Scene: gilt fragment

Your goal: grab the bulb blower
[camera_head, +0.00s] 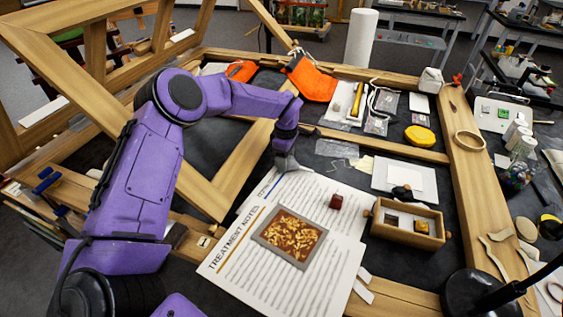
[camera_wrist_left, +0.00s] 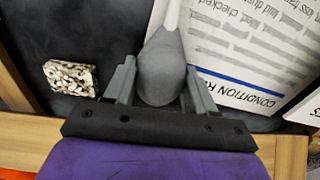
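The bulb blower (camera_wrist_left: 160,75) is a grey bulb with a pale nozzle pointing away from my left gripper in the left wrist view. My left gripper (camera_wrist_left: 161,82) has one finger on each side of the bulb, both appearing to touch it. In the head view, my left gripper (camera_head: 286,163) is low at the top edge of the printed sheets, and it mostly hides the blower. Whether the bulb is clear of the surface is hard to tell. My right gripper is not in view.
Printed sheets (camera_head: 230,262) carry a framed gilt piece (camera_head: 290,237). A dark red block (camera_head: 336,201) and a wooden box (camera_head: 408,241) stand to the right. A speckled block (camera_wrist_left: 70,77) lies left of the gripper. Wooden frame bars (camera_head: 385,147) surround the dark worktop.

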